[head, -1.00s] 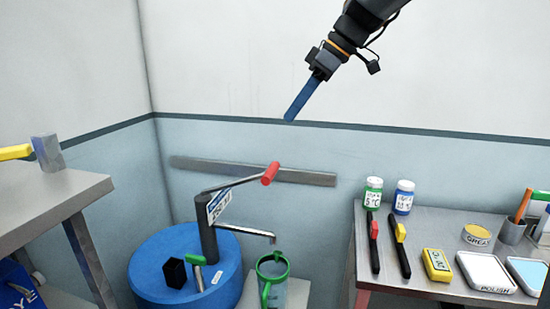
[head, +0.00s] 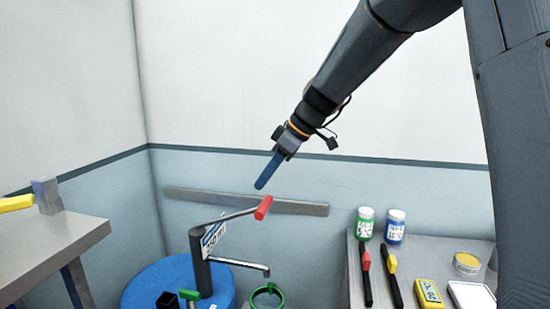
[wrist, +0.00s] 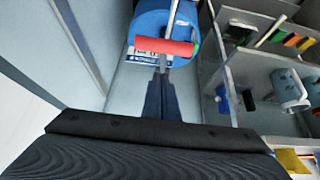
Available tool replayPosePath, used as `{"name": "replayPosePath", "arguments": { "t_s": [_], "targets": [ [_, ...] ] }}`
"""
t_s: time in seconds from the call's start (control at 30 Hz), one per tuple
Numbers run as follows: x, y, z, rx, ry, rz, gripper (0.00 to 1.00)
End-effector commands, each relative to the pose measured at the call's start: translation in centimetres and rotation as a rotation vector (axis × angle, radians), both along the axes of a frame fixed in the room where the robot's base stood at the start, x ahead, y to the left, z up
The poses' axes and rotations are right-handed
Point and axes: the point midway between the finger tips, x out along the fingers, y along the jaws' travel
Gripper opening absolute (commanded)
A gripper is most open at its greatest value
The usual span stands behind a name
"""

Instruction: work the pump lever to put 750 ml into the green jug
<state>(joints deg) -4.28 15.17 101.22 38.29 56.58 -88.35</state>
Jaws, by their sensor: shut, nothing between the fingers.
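The pump (head: 200,262) stands on a blue drum (head: 150,282), with a grey lever (head: 232,215) rising to a red grip (head: 263,208) and a spout (head: 240,264) pointing right. A tag hangs by the lever; its writing is too small to read surely. The green-rimmed jug (head: 267,293) is under the spout, its lower part cut off by the picture edge. My gripper (head: 261,186) is shut and empty, just above the red grip and apart from it. In the wrist view the red grip (wrist: 164,48) lies just beyond the fingertips (wrist: 161,76).
A metal bench (head: 50,245) with a yellow-handled hammer-like tool (head: 47,195) stands left. The right bench (head: 352,290) holds a green jar (head: 365,223), a blue jar (head: 395,225) and other tools. A grey rail (head: 300,207) runs along the wall behind the lever.

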Motion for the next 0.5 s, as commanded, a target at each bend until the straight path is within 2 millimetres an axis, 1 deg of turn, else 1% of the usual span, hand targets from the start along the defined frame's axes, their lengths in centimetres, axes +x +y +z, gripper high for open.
{"name": "replayPosePath", "arguments": {
  "t_s": [0.1, 0.2, 0.33, 0.5],
  "targets": [
    [-0.3, -0.6, -1.7, -0.001, 0.005, -0.002, 0.00],
    [-0.3, -0.8, -2.7, 0.001, 0.002, -0.002, 0.00],
    [-0.3, -0.9, -3.4, 0.000, 0.001, -0.002, 0.00],
    [-0.2, -0.9, -3.7, 0.000, -0.001, -0.001, 0.00]
  ]
}}
